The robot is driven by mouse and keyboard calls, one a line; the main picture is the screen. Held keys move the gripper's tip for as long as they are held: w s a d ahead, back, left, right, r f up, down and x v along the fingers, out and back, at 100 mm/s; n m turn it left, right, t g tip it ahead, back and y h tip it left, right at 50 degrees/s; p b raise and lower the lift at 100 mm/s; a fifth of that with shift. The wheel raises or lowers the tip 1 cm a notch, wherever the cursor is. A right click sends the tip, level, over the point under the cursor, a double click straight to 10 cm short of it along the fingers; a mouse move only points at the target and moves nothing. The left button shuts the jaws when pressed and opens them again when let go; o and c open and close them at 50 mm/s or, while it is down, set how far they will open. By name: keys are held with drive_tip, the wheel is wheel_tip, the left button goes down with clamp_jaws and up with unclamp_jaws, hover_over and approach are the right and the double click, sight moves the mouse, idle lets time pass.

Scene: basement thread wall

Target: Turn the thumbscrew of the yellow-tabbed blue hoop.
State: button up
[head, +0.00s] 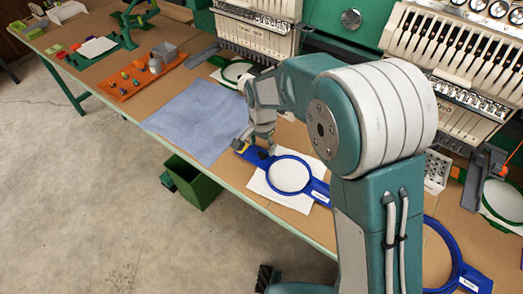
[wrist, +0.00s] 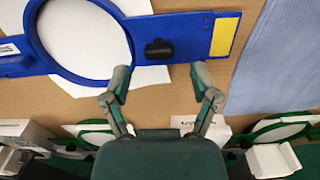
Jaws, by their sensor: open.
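The blue hoop (head: 289,175) lies on white sheets on the bench, with white fabric inside its ring. It fills the upper left of the wrist view (wrist: 133,38). Its yellow tab (wrist: 225,37) is at the end of the blue arm, and the black thumbscrew (wrist: 159,50) sits between ring and tab. In the head view the tab (head: 239,145) shows only in part beside my gripper. My gripper (head: 262,147) is over the tab end of the hoop. In the wrist view its two fingers (wrist: 160,80) are apart and empty, on either side below the thumbscrew in the picture.
A blue-grey cloth (head: 197,119) lies left of the hoop. A second blue hoop (head: 447,250) is at the right. Embroidery machines (head: 452,60) with green hoops (head: 237,73) stand along the back. An orange tray (head: 135,82) with small items is farther left.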

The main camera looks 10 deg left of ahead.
sight(262, 153)
wheel_tip(262, 153, up, 9)
drive_tip(key=shift+f, duration=0.1)
idle(0.4)
drive_tip(key=s+d+r+n+t, duration=0.1)
drive_tip(key=s+d+r, duration=0.2)
drive_tip(key=d+r, duration=0.35)
drive_tip(key=s+d+r+n+t, duration=0.1)
drive_tip(key=s+d+r, duration=0.3)
drive_tip(key=d, duration=0.6)
drive_tip(key=s+d+n+t, duration=0.2)
drive_tip(key=s+d+t, duration=0.1)
drive_tip(key=s+d, duration=0.8)
drive_tip(key=shift+s+r+n+t, duration=0.25)
drive_tip(key=shift+s+n+t, duration=0.05)
drive_tip(key=shift+s, duration=0.75)
drive_tip(key=shift+a, duration=0.1)
